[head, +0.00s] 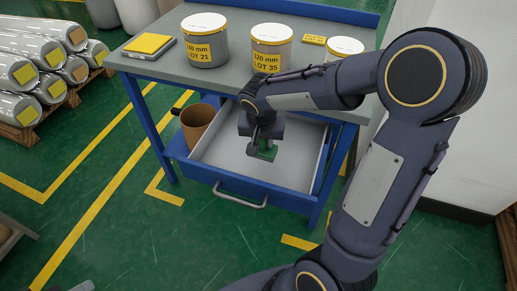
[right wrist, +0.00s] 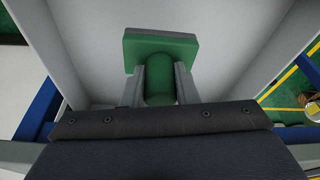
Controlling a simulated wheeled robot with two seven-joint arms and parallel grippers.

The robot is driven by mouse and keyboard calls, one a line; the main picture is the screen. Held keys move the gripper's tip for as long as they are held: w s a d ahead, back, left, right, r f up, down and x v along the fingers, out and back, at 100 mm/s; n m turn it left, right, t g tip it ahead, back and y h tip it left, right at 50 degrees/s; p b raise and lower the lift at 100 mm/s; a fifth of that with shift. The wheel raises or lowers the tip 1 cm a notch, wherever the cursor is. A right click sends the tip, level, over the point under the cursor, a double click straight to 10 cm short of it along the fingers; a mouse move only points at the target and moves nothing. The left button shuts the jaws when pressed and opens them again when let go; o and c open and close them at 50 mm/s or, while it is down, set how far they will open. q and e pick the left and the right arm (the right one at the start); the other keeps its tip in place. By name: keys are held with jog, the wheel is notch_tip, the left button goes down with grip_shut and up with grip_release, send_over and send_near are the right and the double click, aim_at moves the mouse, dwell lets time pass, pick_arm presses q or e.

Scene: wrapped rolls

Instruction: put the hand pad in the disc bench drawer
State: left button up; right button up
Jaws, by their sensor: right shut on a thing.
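The green hand pad (head: 264,152) is held by my right gripper (head: 261,143) over the open drawer (head: 220,155) of the blue-framed bench. In the right wrist view, both fingers (right wrist: 160,85) are shut on the pad's rounded green grip, and its flat green plate (right wrist: 160,45) points away from the gripper. The white drawer interior (right wrist: 225,60) lies around and beyond it. I cannot tell whether the pad touches the drawer floor. My left gripper is not in view.
The bench top (head: 235,76) carries white-lidded tubs, such as one marked LOT 21 (head: 204,50), and a yellow-topped block (head: 149,45). A brown bin (head: 197,122) stands left of the drawer. Wrapped rolls (head: 40,60) lie on a pallet at left. Green floor in front is mostly clear.

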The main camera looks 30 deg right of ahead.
jog(key=w+f, duration=0.2)
jog(key=shift+w+f, duration=0.1)
jog(key=shift+f, duration=0.3)
jog(key=shift+f+b, duration=0.45)
jog(key=shift+f, duration=1.05)
jog(key=shift+f, duration=0.2)
jog(key=o, duration=1)
jog(key=shift+o, duration=0.2)
jog(key=shift+r, duration=0.1)
